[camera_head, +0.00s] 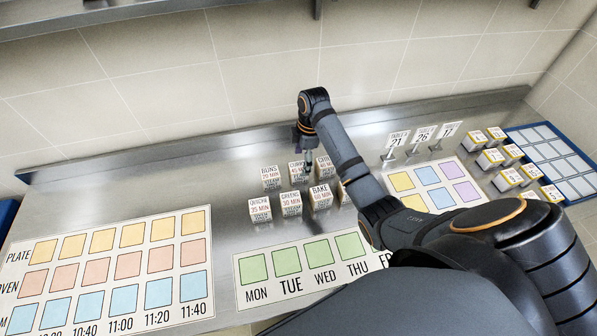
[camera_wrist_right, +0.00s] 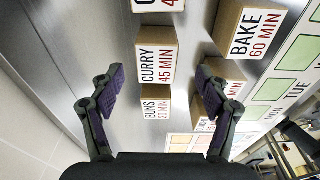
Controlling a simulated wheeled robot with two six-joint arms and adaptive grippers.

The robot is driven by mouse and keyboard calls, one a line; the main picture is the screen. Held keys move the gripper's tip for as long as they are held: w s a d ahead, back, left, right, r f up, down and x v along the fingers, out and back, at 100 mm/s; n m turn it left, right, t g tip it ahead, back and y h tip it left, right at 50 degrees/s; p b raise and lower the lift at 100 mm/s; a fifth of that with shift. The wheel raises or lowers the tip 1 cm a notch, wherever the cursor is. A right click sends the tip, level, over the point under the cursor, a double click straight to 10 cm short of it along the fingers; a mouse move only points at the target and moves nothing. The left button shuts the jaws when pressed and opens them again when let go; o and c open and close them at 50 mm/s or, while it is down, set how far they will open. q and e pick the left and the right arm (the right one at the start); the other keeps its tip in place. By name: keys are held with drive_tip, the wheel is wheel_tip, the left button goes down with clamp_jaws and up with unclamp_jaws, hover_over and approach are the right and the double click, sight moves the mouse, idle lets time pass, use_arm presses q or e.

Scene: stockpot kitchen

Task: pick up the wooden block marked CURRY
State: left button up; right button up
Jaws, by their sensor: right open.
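The wooden CURRY block (camera_head: 297,172) stands in the back row of a group of blocks on the steel counter, with a white label on it. In the right wrist view the CURRY block (camera_wrist_right: 158,63) shows between the fingers, its label reading 45 MIN. My right gripper (camera_head: 307,160) is above the back row, pointing down and partly hiding the blocks there. In the right wrist view my right gripper (camera_wrist_right: 157,78) is open and empty, one finger to each side of the block. I cannot tell how high it is above it. My left gripper is not in view.
The BUNS block (camera_head: 271,178) and BAKE block (camera_head: 320,197) stand close by, with several others. A board of green squares (camera_head: 240,272) lies in front. Number signs (camera_head: 397,140) and a blue-rimmed tray (camera_head: 512,134) are at right. The tiled wall is close behind.

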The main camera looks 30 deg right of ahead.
sight(299, 167)
drive_tip(key=shift+f, duration=0.5)
drive_tip(key=shift+w+a+f, duration=0.1)
drive_tip(key=shift+f, duration=0.15)
drive_tip(key=f+p, duration=0.1)
drive_tip(key=f, duration=0.3)
drive_tip(key=shift+w+a+p, duration=0.2)
drive_tip(key=shift+a+p, duration=0.15)
drive_tip(key=shift+a, duration=0.05)
drive_tip(key=shift+f, duration=0.35)
drive_tip(key=c, duration=1.3)
